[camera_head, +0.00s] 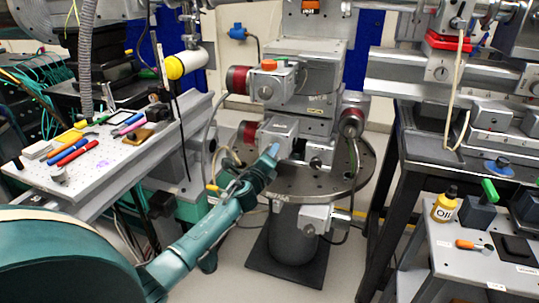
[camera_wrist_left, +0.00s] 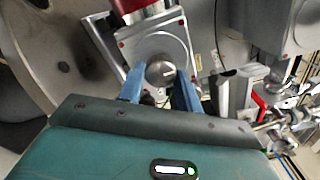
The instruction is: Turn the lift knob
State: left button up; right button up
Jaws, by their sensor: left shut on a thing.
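The lift knob (camera_wrist_left: 160,72) is a small round metal knob with a pale mark, on the grey face of a motor stage in the left wrist view. The blue fingers of my left gripper (camera_wrist_left: 159,84) stand on either side of it and are shut on it. In the head view my left gripper (camera_head: 272,155) reaches the lower part of the grey stage stack (camera_head: 300,120), above the round table. The knob is hidden there by the gripper. My right gripper is not in view.
A round perforated table (camera_head: 335,183) carries the stack, with red-ended motors (camera_head: 238,80) around it. A bench (camera_head: 100,165) with pens stands at the left. At the right are a dark-framed table (camera_head: 420,150) and a cart (camera_head: 450,265) with a yellow oil bottle (camera_head: 445,205).

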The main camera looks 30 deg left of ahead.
pick_arm(q)
jog(key=shift+r, duration=0.1)
dwell(0.4)
jog(key=o, duration=1)
jog(key=p+v, duration=0.1)
jog(key=v, duration=1.2)
jog(key=shift+s+a, duration=0.1)
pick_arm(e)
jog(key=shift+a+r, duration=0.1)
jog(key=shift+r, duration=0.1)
